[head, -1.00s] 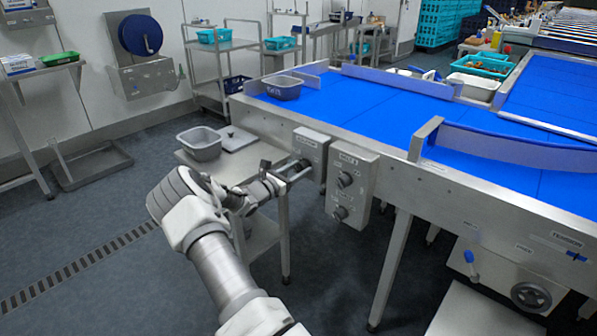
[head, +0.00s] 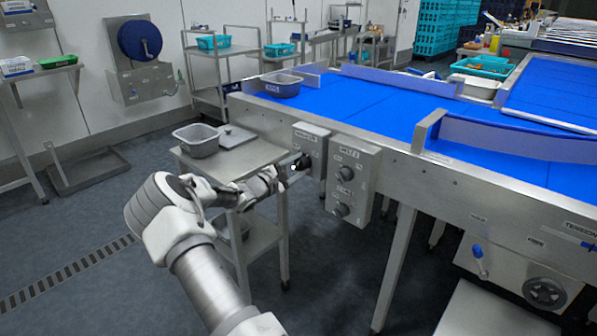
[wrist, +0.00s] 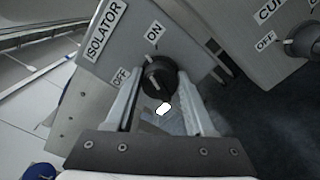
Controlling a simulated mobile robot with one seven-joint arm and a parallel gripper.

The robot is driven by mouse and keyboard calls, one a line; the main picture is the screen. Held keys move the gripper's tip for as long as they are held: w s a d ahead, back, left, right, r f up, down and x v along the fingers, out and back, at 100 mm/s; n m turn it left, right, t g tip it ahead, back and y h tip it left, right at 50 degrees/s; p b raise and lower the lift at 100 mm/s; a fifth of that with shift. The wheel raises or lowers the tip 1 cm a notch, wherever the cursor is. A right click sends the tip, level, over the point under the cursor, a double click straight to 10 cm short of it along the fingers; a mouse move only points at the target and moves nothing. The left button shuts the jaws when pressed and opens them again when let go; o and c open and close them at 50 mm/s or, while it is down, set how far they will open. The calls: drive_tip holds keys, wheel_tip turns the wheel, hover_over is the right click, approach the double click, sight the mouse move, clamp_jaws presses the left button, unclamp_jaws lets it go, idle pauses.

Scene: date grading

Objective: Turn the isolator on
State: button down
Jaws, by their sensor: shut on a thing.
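The isolator box (head: 313,146) is a grey box on the front side of the conveyor, in the head view. In the wrist view its dark round knob (wrist: 158,78) sits between my two fingers, below the ON label (wrist: 155,32) and right of the OFF label (wrist: 122,77). A pale mark on the knob points up, slightly left, nearer to ON than OFF. My gripper (wrist: 161,84) is shut on the knob, one finger on each side. In the head view my gripper (head: 294,168) reaches the box front, and the knob is mostly hidden.
A second control box (head: 352,180) with two dark knobs stands close to the right of the isolator. A small steel table (head: 250,158) with a grey tub (head: 197,139) is left of my gripper. The blue belt (head: 380,105) is above and behind.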

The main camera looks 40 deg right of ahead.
drive_tip(key=shift+f+m+b, duration=0.1)
drive_tip(key=shift+m+b, duration=0.3)
drive_tip(key=shift+m, duration=1.7)
drive_tip(key=shift+c, duration=1.3)
unclamp_jaws()
drive_tip(key=s+a+p, duration=0.1)
drive_tip(key=a+p, duration=0.3)
drive_tip(key=a, duration=1.3)
drive_tip(key=shift+s+a+p, duration=0.2)
drive_tip(key=shift+s+p, duration=0.1)
drive_tip(key=shift+p, duration=0.1)
